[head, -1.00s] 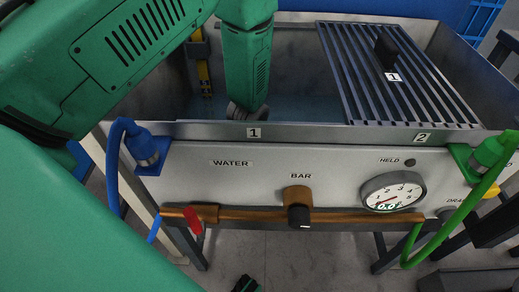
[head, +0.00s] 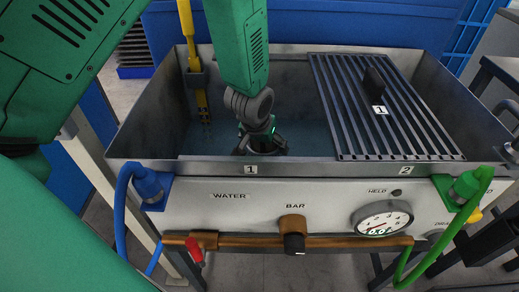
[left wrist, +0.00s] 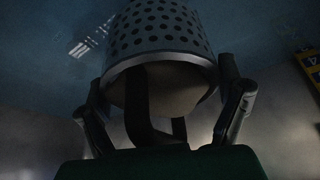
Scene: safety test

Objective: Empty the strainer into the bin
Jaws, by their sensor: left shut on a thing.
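My left gripper (head: 262,146) points down inside the left part of the grey metal basin (head: 300,170), near the front wall marked 1. In the left wrist view, the strainer (left wrist: 165,28) is a grey metal cylinder with rows of round holes. Its rim faces the gripper, and a dark strap or handle runs from it toward the palm. The fingers stand at both sides, shut on the strainer. A pale mass (left wrist: 180,88) shows inside its mouth. In the head view the strainer is hidden below the gripper. I cannot make out a bin. My right gripper is not in view.
A yellow tool (head: 202,95) hangs at the left inner wall. The front panel has a gauge (head: 382,218), a copper pipe (head: 255,241), and blue and green hoses.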

